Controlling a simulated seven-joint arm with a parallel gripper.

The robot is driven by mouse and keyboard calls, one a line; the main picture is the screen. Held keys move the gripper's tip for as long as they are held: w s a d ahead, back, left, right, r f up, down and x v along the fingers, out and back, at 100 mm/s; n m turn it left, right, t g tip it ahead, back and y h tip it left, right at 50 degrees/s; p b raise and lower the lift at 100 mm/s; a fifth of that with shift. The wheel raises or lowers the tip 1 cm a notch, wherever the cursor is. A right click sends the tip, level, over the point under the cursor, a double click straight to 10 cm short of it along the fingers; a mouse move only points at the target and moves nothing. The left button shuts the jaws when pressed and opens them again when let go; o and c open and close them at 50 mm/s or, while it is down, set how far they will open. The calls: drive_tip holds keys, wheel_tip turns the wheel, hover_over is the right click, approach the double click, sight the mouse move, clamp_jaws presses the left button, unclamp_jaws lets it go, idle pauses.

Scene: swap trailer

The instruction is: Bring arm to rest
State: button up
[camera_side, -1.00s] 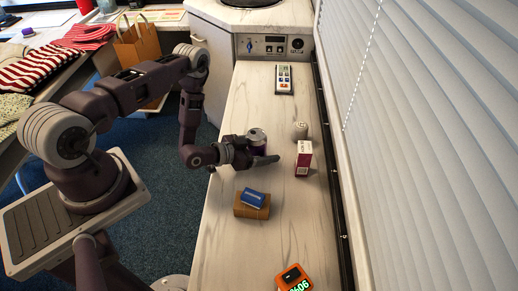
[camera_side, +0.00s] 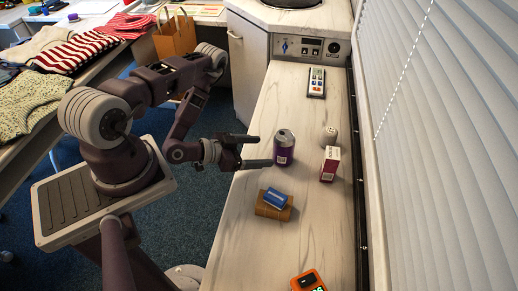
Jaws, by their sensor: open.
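My gripper (camera_side: 252,151) is open and empty, at the left edge of the white marbled counter (camera_side: 305,237). Its two fingers point right, toward a purple and silver can (camera_side: 283,148) that stands upright on the counter. The fingertips are apart from the can, to its left. My arm reaches out bent from the left side of the picture.
A blue box (camera_side: 275,197) lies on a brown block (camera_side: 273,207) in front of the gripper. Window blinds (camera_side: 445,150) border the right.

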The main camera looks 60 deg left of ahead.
drive_tip(key=a+g, duration=0.1)
drive_tip(key=w+a+m, duration=0.1)
drive_tip(key=w+a+g, duration=0.1)
drive_tip(key=shift+a+r+m+g+h, duration=0.15)
drive_tip(key=shift+a+m+g+h, duration=0.15)
drive_tip(key=shift+a+h, duration=0.1)
drive_tip(key=w+a+r+g+y, duration=0.2)
drive_tip(key=w+a+r+y, duration=0.3)
drive_tip(key=r, duration=0.6)
wheel_tip(320, 180, up, 12)
drive_tip(key=f+n+y, duration=0.1)
drive_tip(key=n, duration=0.1)
drive_tip(key=s+d+r+n+g, duration=0.1)
drive_tip(key=s+d+r+n, duration=0.1)
drive_tip(key=s+d+r, duration=0.6)
drive_tip(key=s+d+r+g+h, duration=0.1)
drive_tip(key=s+d, duration=0.3)
drive_tip(key=s, duration=0.4)
drive_tip(key=s+d+r+g+h, duration=0.1)
drive_tip(key=s+d+r, duration=0.3)
drive_tip(key=s, duration=0.5)
drive_tip(key=shift+d, duration=0.15)
